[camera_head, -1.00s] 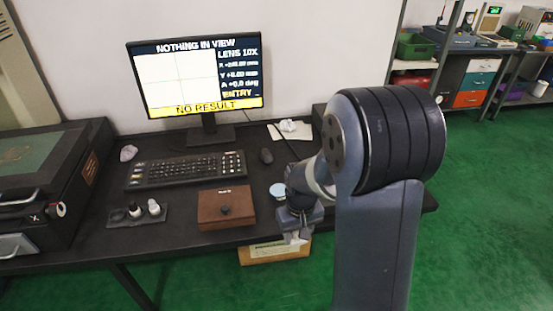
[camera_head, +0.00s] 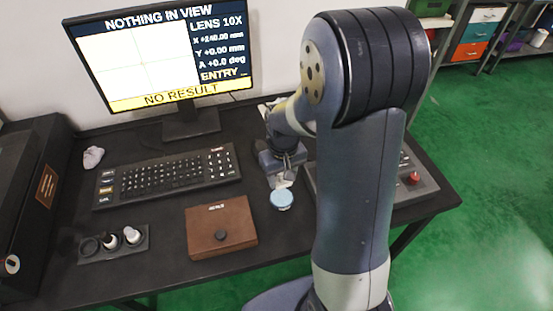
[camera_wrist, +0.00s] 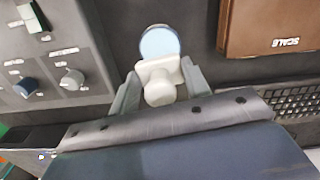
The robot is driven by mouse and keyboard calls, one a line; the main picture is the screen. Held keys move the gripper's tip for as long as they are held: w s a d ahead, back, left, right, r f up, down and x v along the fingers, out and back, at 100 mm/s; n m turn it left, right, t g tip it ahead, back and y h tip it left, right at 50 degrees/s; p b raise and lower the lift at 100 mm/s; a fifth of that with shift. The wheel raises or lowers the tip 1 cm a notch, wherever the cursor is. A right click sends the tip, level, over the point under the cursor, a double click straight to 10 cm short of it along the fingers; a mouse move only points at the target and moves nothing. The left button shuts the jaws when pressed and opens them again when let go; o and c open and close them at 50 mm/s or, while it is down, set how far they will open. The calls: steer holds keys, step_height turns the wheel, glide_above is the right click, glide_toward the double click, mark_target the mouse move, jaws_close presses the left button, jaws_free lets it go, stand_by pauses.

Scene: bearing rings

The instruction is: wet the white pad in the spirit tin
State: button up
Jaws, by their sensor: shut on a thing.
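My gripper (camera_wrist: 160,88) is shut on a white pad (camera_wrist: 158,72) with a rounded knob. In the head view, my gripper (camera_head: 285,178) hangs just behind the spirit tin. The tin (camera_head: 281,200) is small and round with a pale blue top, and stands on the black bench right of the brown box. In the wrist view, the tin (camera_wrist: 159,42) lies just beyond the pad.
A brown box (camera_head: 221,228) stands left of the tin. A keyboard (camera_head: 167,177) and monitor (camera_head: 160,55) are behind. A control panel (camera_wrist: 50,60) with knobs lies on the tin's other side.

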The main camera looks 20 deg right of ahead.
mark_target(282, 198)
steer(key=shift+w+f, duration=0.1)
steer(key=shift+f+b, duration=2.4)
steer(key=shift+f, duration=0.45)
steer(key=shift+f+b, duration=0.4)
steer(key=shift+f, duration=0.2)
steer(key=shift+r+p, duration=2.9)
steer(key=shift+r, duration=0.75)
steer(key=shift+f, duration=0.1)
